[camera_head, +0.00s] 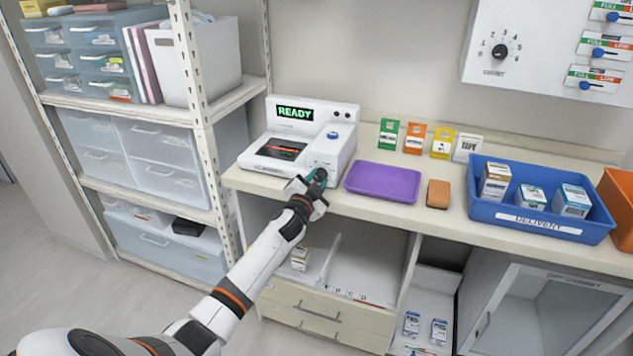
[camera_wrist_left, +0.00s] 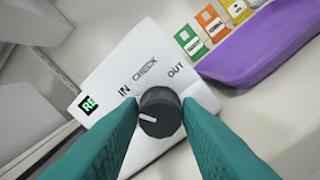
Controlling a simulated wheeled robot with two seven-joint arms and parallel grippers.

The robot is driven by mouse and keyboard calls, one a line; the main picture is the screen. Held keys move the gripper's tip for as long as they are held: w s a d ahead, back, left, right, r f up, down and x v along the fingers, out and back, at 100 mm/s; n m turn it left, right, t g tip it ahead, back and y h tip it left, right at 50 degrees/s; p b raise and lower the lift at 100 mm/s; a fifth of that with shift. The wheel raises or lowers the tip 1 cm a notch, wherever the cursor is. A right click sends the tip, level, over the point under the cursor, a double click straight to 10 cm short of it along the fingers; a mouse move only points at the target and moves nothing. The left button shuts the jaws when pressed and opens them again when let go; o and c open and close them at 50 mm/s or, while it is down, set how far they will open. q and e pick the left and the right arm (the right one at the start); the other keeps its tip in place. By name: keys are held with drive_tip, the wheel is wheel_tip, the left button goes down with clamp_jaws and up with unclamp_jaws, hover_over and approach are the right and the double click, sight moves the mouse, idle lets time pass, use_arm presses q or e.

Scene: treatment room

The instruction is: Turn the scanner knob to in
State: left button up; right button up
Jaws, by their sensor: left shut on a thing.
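The white scanner (camera_head: 322,148) stands on the counter, and its display reads READY in green. In the left wrist view its black knob (camera_wrist_left: 161,113) lies between the teal fingers of my left gripper (camera_wrist_left: 160,105), which is shut on it. The labels IN, CHECK and OUT stand in an arc above the knob. The knob's white mark points left and slightly down, on the IN side. In the head view my left gripper (camera_head: 316,184) is at the scanner's front right corner and hides the knob. My right gripper is not in view.
A purple tray (camera_head: 383,182) lies right of the scanner, with an orange-brown block (camera_head: 438,194) beyond it. A blue bin (camera_head: 540,222) holds several boxes. Small coloured cartons (camera_head: 415,138) stand at the back. Shelves with drawers (camera_head: 150,160) stand at the left.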

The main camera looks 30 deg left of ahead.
use_arm(q)
drive_tip(key=shift+m, duration=0.4)
drive_tip(key=o, duration=1)
drive_tip(key=shift+c, duration=0.2)
drive_tip(key=shift+s, duration=0.1)
drive_tip(key=v, duration=1.1)
drive_tip(key=shift+s, duration=0.4)
drive_tip(key=shift+f, duration=0.1)
